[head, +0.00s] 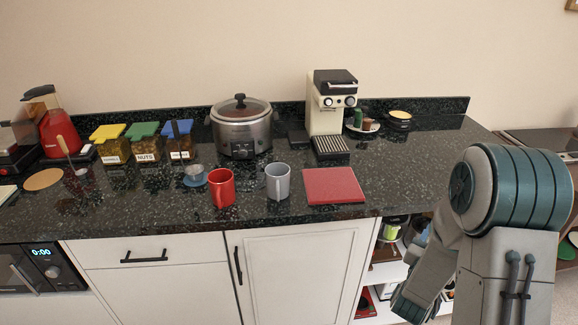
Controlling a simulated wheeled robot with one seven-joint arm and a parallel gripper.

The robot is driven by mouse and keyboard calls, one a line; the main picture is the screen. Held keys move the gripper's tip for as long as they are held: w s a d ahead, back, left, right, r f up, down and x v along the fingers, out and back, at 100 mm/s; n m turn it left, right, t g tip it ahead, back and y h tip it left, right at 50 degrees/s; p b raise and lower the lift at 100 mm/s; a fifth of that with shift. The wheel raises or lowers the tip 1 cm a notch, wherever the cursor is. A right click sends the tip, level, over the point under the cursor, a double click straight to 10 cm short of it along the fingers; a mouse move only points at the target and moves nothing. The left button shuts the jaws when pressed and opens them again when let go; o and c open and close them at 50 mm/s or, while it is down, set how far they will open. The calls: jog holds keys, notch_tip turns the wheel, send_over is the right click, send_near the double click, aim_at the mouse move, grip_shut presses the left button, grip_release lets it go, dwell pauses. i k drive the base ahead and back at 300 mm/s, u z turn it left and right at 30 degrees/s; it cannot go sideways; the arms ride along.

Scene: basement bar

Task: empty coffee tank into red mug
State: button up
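The red mug (222,190) stands upright near the counter's front edge, left of a grey mug (278,183). The cream coffee machine (326,118) with a black top stands against the back of the counter, right of a rice cooker. I cannot make out a separate coffee tank; the dark part beside the machine (299,140) is too small to identify. My arm hangs at the right, in front of the counter. My gripper (408,304) is low at the bottom edge, well below and right of the red mug. Its fingers do not show clearly.
A red square board (334,187) lies right of the grey mug. A rice cooker (241,131), labelled jars (147,148), a small glass on a blue saucer (194,178) and a red blender (57,129) stand on the dark counter (425,165). Its right part is clear.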

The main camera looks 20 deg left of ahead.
aim_at(222, 192)
jog(key=z, duration=1.85)
jog(key=k, duration=1.2)
jog(key=u, duration=1.7)
